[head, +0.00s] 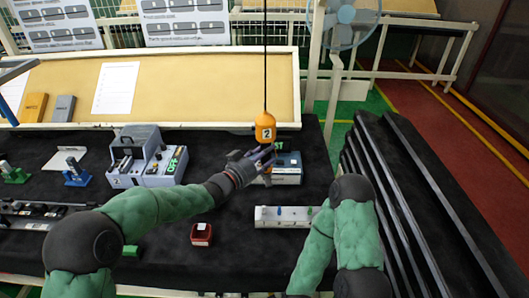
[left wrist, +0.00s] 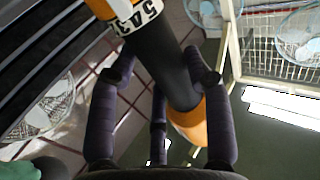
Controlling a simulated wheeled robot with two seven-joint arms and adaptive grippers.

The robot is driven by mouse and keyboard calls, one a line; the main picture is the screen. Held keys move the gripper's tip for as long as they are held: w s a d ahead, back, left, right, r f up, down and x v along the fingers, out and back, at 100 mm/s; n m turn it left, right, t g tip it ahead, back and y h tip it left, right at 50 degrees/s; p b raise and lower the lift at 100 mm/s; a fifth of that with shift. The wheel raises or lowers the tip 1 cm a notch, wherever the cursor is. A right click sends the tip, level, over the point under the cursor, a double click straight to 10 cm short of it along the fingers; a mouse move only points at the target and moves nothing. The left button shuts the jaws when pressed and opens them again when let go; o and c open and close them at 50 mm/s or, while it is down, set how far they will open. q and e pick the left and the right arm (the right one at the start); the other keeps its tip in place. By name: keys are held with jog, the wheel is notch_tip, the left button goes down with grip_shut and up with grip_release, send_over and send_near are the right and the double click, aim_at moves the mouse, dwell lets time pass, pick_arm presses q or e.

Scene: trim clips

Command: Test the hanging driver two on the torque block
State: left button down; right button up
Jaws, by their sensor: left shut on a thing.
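The hanging driver two (head: 265,128) is orange with a white label reading 2, and hangs from a dark cable. My left gripper (head: 262,160) is at its lower part, above the bench. In the left wrist view, the fingers (left wrist: 162,112) are shut around the driver's black grip (left wrist: 167,62), with orange parts showing above and below it. A grey-blue box with green letters (head: 288,170), possibly the torque block, stands just below and behind the gripper and is partly hidden by it. The driver's tip is hidden. My right arm is at the lower right; its gripper is out of view.
A grey machine (head: 160,165) with a green display stands left of the gripper. A light grey bar (head: 284,216) and a small red box (head: 201,234) lie nearer on the black bench. Dark stepped rails (head: 405,200) stand at the right. A tan board (head: 200,80) is behind.

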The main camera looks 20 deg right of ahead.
aim_at(258, 132)
pick_arm(q)
notch_tip(258, 132, up, 9)
jog(key=p, duration=0.6)
jog(key=shift+r, duration=0.2)
jog(key=shift+w+r+p, duration=0.1)
jog(key=shift+w+p, duration=0.1)
jog(key=shift+p, duration=0.3)
jog(key=w+p, duration=0.8)
jog(key=w, duration=0.3)
notch_tip(258, 132, down, 7)
jog(key=b, duration=0.4)
jog(key=shift+s+d+r, duration=0.15)
jog(key=shift+d, duration=0.15)
jog(key=shift+f+b, duration=0.4)
jog(key=shift+f, duration=0.05)
